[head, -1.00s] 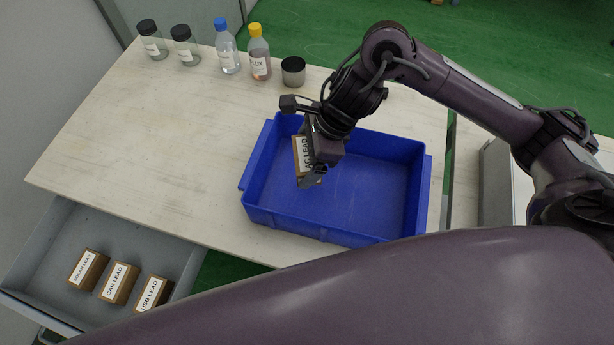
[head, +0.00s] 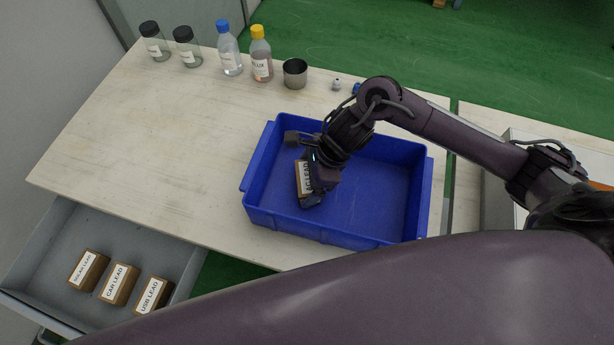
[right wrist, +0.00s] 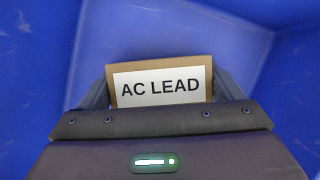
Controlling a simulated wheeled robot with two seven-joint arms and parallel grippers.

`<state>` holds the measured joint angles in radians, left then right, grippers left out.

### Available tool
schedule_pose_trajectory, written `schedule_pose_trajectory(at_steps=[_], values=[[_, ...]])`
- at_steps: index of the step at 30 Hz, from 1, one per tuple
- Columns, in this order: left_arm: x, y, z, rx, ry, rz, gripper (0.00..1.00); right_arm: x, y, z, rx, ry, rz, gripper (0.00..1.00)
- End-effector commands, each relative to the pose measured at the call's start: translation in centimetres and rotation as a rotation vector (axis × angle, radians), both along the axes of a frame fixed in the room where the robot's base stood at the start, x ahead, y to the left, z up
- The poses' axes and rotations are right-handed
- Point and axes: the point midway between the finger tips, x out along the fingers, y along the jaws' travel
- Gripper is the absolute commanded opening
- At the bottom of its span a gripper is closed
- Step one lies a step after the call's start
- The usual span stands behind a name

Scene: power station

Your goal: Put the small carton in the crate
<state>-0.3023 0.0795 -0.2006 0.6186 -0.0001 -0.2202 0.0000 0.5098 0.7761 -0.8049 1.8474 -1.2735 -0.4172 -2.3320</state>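The small carton (head: 304,178) is brown with a white label. In the right wrist view the carton (right wrist: 160,84) reads "AC LEAD" and sits between my right gripper's two fingers. My right gripper (head: 310,190) is shut on it, inside the left part of the blue crate (head: 262,165). The crate's blue walls also surround it in the right wrist view (right wrist: 230,40). I cannot tell whether the carton touches the crate floor. My left gripper is not in view.
An open grey drawer (head: 60,262) at lower left holds three cartons, including CAR LEAD (head: 119,284) and USB LEAD (head: 151,295). Bottles (head: 229,50) and a metal cup (head: 295,74) stand along the table's back edge. The table (head: 160,150) left of the crate is clear.

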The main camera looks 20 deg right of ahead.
Motion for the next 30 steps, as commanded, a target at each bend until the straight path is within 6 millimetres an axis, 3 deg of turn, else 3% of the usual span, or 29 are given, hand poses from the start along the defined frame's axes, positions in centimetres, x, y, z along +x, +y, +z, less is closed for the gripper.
schedule_pose_trajectory(at_steps=[3, 14, 30], values=[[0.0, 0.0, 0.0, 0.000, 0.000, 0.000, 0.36, 0.0, 0.0, 0.0, -0.001, 0.000, 0.000, 1.00], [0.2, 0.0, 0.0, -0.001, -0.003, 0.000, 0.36, 0.0, -0.5, 1.0, 0.000, -0.002, -0.001, 1.00], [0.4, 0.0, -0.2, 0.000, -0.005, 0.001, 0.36, -0.8, -4.5, 10.2, -0.003, -0.003, 0.000, 1.00]])
